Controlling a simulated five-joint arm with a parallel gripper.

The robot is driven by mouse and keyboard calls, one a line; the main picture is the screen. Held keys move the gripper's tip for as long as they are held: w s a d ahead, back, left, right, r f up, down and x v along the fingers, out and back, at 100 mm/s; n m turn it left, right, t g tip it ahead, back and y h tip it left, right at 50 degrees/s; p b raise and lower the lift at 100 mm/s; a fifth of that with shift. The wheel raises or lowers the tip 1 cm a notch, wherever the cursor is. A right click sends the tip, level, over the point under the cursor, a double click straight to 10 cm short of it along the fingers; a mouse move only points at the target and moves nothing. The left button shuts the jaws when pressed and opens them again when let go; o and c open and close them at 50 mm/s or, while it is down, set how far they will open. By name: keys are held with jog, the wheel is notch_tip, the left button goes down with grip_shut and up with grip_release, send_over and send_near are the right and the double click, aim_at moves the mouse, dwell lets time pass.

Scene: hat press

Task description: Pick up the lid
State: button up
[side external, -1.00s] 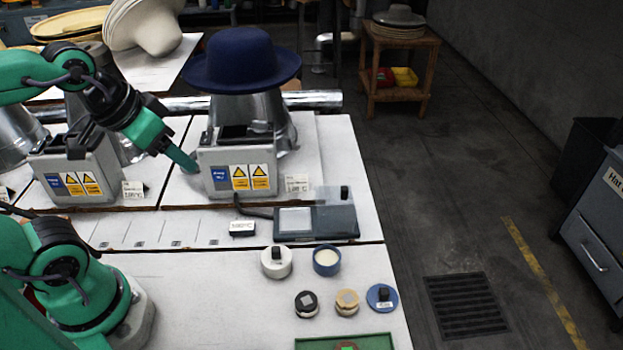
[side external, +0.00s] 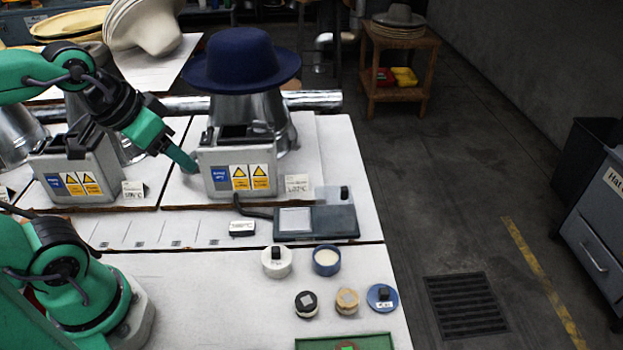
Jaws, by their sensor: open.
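A blue round lid (side external: 382,298) with a black knob lies on the white bench at the right, near its edge. A blue open jar (side external: 327,261) with pale contents stands behind it to the left. My gripper (side external: 140,142) is at the upper left, open and empty, in front of the press units. Its green finger points down and right, close to the left side of a grey press box. It is well apart from the lid, to its left and farther back.
A white jar (side external: 276,262) with a black knob, a black disc (side external: 306,304) and a tan one (side external: 347,302) stand near the lid. A scale-like device (side external: 316,222) lies behind them. A green tray (side external: 345,343) is in front. A navy hat (side external: 241,62) sits on a metal form behind.

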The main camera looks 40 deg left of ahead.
jog(key=shift+c, duration=0.2)
jog(key=c, duration=0.3)
dwell(0.3)
jog(key=w+d+f+n+g+h, duration=0.1)
jog(key=w+d+n+g, duration=0.1)
jog(key=w+d, duration=0.55)
jog(key=w+d+f+n+g, duration=0.1)
jog(key=w+d+n, duration=0.2)
jog(key=w+d, duration=0.45)
jog(key=d+f+n+g, duration=0.1)
jog(key=d+f, duration=0.3)
jog(key=d, duration=0.2)
jog(key=w+d+f+n, duration=0.1)
jog(key=d+f, duration=0.3)
jog(key=d, duration=0.2)
jog(key=d+f+n+g+y, duration=0.1)
jog(key=d+f, duration=0.4)
jog(key=d, duration=0.1)
jog(key=shift+w+d+n+g, duration=0.2)
jog(key=shift+w+n+g, duration=0.1)
jog(key=shift+w+n, duration=0.1)
jog(key=shift+d+f, duration=0.3)
jog(key=shift+f, duration=0.05)
